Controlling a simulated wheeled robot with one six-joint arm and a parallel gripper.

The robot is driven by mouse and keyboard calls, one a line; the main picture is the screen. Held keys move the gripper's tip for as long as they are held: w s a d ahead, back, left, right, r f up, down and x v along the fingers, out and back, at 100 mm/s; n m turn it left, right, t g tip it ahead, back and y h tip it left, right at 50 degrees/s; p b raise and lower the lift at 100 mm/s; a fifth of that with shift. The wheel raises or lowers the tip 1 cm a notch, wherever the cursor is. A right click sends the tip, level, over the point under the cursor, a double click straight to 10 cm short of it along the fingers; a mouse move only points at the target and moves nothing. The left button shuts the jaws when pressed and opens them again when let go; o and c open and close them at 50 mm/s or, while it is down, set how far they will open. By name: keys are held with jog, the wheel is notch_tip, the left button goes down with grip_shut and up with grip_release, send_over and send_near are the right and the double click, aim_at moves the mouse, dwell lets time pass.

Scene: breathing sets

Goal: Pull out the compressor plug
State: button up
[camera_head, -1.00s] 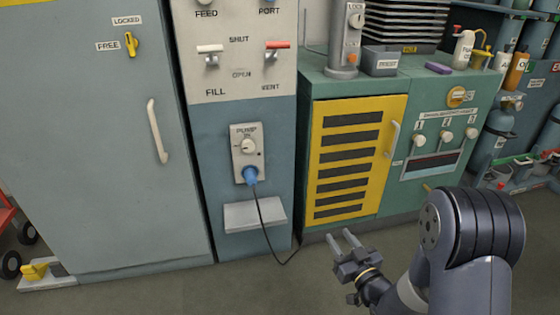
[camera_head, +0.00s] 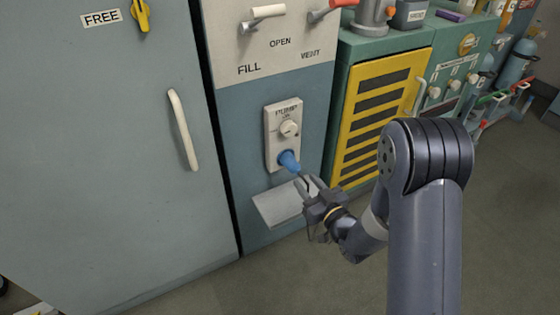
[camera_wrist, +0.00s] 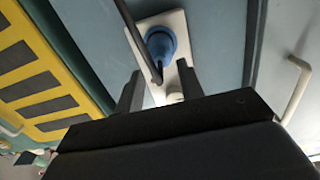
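The blue compressor plug (camera_head: 289,161) sits in the lower part of the white pump socket plate (camera_head: 270,140) on the blue-grey panel. My gripper (camera_head: 307,183) is just below and to the right of the plug, with its fingers pointing toward it. In the wrist view the plug (camera_wrist: 160,45) lies ahead of the fingers, and its dark cable hangs toward the camera. My gripper (camera_wrist: 155,92) is open there, with a gap between the two fingers. The fingers do not appear to touch the plug. Most of the cable is hidden in the head view.
A light grey shelf (camera_head: 275,207) juts out just below the socket. A grey door with a white handle (camera_head: 183,130) stands on the left. A green cabinet with a yellow louvred door (camera_head: 372,115) stands on the right. White and red levers are above.

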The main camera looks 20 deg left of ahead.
aim_at(292, 164)
jog(key=o, duration=0.4)
jog(key=shift+o, duration=0.6)
jog(key=shift+w+a, duration=0.2)
jog(key=x, duration=0.7)
jog(key=shift+w+a+f, duration=0.1)
jog(key=shift+w, duration=0.05)
jog(key=shift+w+a, duration=0.35)
jog(key=shift+a, duration=0.05)
jog(key=shift+b, duration=0.8)
jog(key=shift+c, duration=0.2)
jog(key=c, duration=1.3)
jog(key=shift+o, duration=0.2)
